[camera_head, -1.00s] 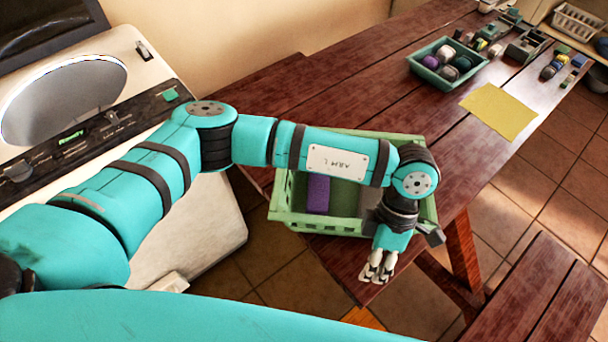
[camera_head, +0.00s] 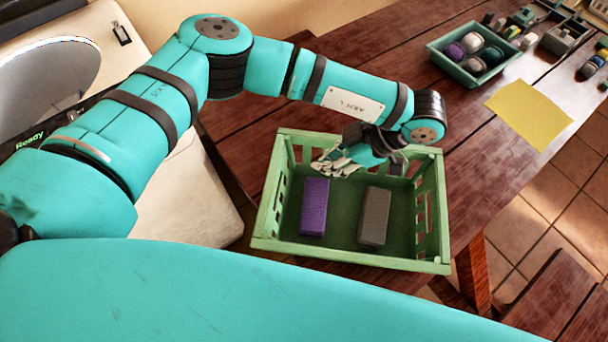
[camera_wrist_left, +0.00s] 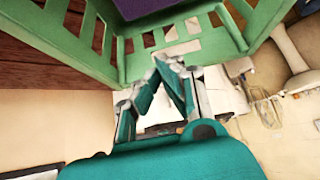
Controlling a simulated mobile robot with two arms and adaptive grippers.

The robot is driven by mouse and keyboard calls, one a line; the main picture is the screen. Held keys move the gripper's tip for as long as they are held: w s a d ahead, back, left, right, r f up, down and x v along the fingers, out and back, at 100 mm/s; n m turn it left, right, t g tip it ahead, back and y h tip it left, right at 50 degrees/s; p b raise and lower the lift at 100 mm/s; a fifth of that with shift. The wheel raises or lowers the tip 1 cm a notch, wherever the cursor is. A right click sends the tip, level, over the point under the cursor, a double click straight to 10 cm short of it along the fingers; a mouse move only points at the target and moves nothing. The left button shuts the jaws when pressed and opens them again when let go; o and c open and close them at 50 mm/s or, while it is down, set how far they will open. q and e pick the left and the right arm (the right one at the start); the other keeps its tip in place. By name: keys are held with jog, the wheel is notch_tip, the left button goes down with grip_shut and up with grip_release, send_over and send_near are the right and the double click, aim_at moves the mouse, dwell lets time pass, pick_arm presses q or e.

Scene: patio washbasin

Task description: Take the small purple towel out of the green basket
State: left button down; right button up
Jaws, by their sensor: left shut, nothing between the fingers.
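The small purple towel (camera_head: 314,207) is a folded block lying in the left part of the green basket (camera_head: 350,254). It also shows at the top of the left wrist view (camera_wrist_left: 140,8), cut off by the frame edge. A grey folded towel (camera_head: 374,216) lies to its right in the basket. My left gripper (camera_head: 322,167) is over the back of the basket, above and behind the purple towel and apart from it. Its fingers are shut and empty; they also show in the left wrist view (camera_wrist_left: 168,64) beside the basket's slotted walls. My right gripper is not in view.
The basket stands on a dark red wooden table (camera_head: 300,95). A smaller green tray (camera_head: 455,69) with rolled towels and a yellow cloth (camera_head: 528,113) lie further back right. A white washing machine (camera_head: 190,190) stands at the left.

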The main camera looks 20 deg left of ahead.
pick_arm(q)
jog(key=b, duration=0.5)
send_over(315, 196)
jog(key=d, duration=0.2)
jog(key=f, duration=0.5)
jog(key=shift+w+f, duration=0.3)
jog(key=shift+f, duration=0.2)
jog(key=p+x, duration=0.1)
jog(key=x, duration=0.1)
jog(key=shift+s+a+f, duration=0.15)
jog(key=shift+a+f, duration=0.05)
jog(key=shift+a, duration=0.2)
jog(key=p+x, duration=0.1)
jog(key=x, duration=0.4)
jog(key=shift+a+f+p, duration=0.15)
jog(key=shift+f+p, duration=0.1)
jog(key=shift+p, duration=0.1)
jog(key=shift+a+f, duration=0.35)
jog(key=shift+f, duration=0.2)
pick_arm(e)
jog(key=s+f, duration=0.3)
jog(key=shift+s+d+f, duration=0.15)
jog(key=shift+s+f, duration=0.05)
